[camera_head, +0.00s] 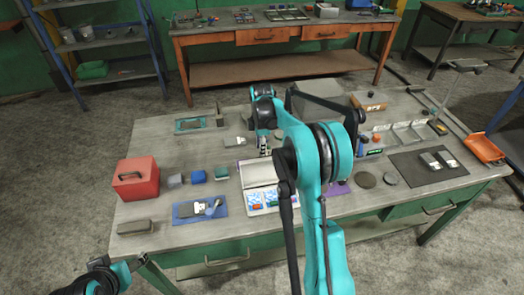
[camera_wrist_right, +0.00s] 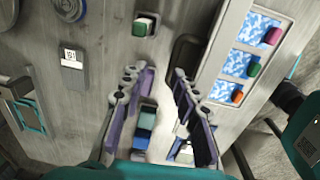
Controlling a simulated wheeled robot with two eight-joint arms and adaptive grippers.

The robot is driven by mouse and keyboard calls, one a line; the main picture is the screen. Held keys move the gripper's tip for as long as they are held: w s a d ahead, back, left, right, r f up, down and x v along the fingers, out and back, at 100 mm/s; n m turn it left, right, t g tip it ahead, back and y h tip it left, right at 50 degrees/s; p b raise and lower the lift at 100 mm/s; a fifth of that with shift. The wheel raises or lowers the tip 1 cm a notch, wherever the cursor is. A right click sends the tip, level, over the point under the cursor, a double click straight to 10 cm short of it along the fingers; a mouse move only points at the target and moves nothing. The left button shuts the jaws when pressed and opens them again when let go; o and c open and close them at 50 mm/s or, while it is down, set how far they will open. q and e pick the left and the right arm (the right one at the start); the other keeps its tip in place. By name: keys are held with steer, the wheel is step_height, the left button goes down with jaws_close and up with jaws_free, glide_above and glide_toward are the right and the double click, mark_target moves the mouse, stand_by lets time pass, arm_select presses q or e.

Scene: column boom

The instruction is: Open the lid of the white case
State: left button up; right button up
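The white case (camera_head: 262,196) lies near the middle of the workbench. Its blue-patterned compartments with small coloured pieces are exposed at the front. A pale panel (camera_head: 258,172), apparently its lid, is at the far side; its exact angle is hard to tell. The white case (camera_wrist_right: 214,62) also shows at the right of the right wrist view. My right gripper (camera_head: 264,145) is just behind the pale panel in the head view. In the wrist view its fingers (camera_wrist_right: 158,88) are apart, with nothing held between them. My left gripper (camera_head: 105,274) is low at the left, away from the case; its fingers are unclear.
A red box (camera_head: 136,178) and small grey, blue (camera_head: 198,177) and green (camera_head: 221,173) blocks stand left of the case. A blue mat (camera_head: 188,215) lies in front of them. A dark mat (camera_head: 428,168) is at the right. My right arm hides part of the bench.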

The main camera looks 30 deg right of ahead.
steer(key=w, duration=0.3)
steer(key=w+d+p, duration=0.1)
steer(key=shift+w+r, duration=0.25)
steer(key=shift+r, duration=0.05)
steer(key=shift+r, duration=0.1)
stand_by(0.4)
step_height(320, 180, up, 12)
steer(key=shift+s, duration=0.35)
stand_by(0.3)
